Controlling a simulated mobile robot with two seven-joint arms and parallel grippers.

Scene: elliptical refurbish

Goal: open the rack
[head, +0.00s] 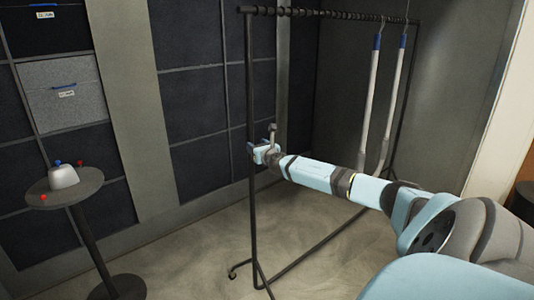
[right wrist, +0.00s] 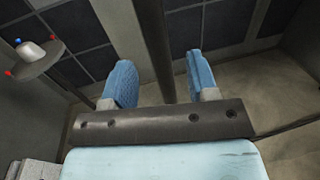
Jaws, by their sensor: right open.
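The rack is a dark metal clothes rack (head: 252,205) with an upright post at the left, a top rail with small rings and a wheeled foot. Two hangers with white and blue parts hang from its rail at the right. My right gripper (head: 258,151) is at mid-height of the left post. In the right wrist view the gripper (right wrist: 160,82) is open, and the rack's post (right wrist: 153,45) runs between its two blue fingers, with visible gaps on both sides. I cannot tell the exact depth of the post between them. My left gripper is not in view.
A small round table (head: 88,187) at the left bears a white rounded object (head: 63,176) with red and blue knobs around it. Dark panelled wall storage (head: 195,100) stands behind. A grey bin (head: 62,92) sits in it. The floor (head: 200,250) between table and rack is clear.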

